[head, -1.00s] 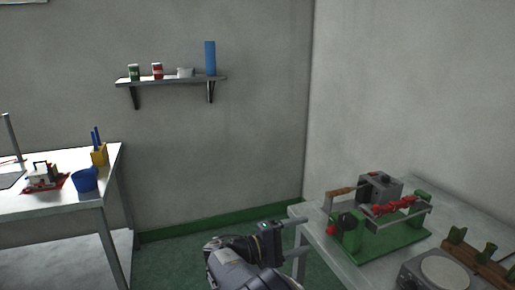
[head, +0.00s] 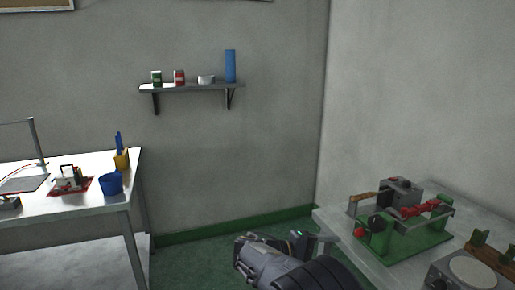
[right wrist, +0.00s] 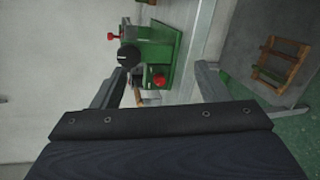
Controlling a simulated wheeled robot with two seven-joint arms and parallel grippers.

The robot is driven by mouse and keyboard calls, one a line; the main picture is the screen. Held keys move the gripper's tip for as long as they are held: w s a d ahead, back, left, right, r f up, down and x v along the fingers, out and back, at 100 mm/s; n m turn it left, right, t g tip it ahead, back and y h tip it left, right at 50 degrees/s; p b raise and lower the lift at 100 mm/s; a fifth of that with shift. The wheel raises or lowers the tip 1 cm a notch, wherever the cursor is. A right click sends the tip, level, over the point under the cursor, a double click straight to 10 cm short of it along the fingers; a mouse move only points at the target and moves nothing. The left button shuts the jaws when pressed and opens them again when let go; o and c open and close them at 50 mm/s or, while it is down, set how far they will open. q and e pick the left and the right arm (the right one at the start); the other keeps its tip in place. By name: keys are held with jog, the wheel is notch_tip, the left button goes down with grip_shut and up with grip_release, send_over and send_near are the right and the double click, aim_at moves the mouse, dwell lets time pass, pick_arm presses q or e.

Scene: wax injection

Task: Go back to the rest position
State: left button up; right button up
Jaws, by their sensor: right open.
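My right gripper (head: 325,241) is low in the head view, just left of the right table's near corner. It is open and empty, and one finger is mostly hidden behind my arm. In the right wrist view its two fingers (right wrist: 162,82) stand wide apart, with nothing held between them. The green machine (head: 405,240) with red parts stands on the right table beyond the gripper. It also shows in the right wrist view (right wrist: 155,45), past the fingers and apart from them. My left gripper is not in view.
The grey right table (head: 335,220) also carries a round-topped device (head: 470,272). A white table (head: 70,212) at left holds a blue cup (head: 111,183) and tools. A wall shelf (head: 190,88) holds cans. Green floor lies between the tables.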

jog(key=s+d+f+m+g+y+p, duration=0.2)
jog(key=s+d+m+g+y, duration=0.15)
jog(key=s+d+y, duration=0.75)
jog(key=s+a+r+m+t+y+p, duration=0.1)
jog(key=s+a+y, duration=0.1)
jog(key=s, duration=0.5)
jog(key=s+a+r+m+t+y+p, duration=0.1)
jog(key=s+a+r+t+y, duration=0.1)
jog(key=s, duration=0.4)
jog(key=s+a+r+m+t+y+p, duration=0.1)
jog(key=s+a+m+t+y, duration=0.1)
jog(key=s, duration=0.5)
jog(key=shift+s+a+r+y, duration=0.35)
jog(key=shift+a+r+y, duration=0.05)
jog(key=shift+a+y, duration=0.4)
jog(key=shift+t, duration=0.25)
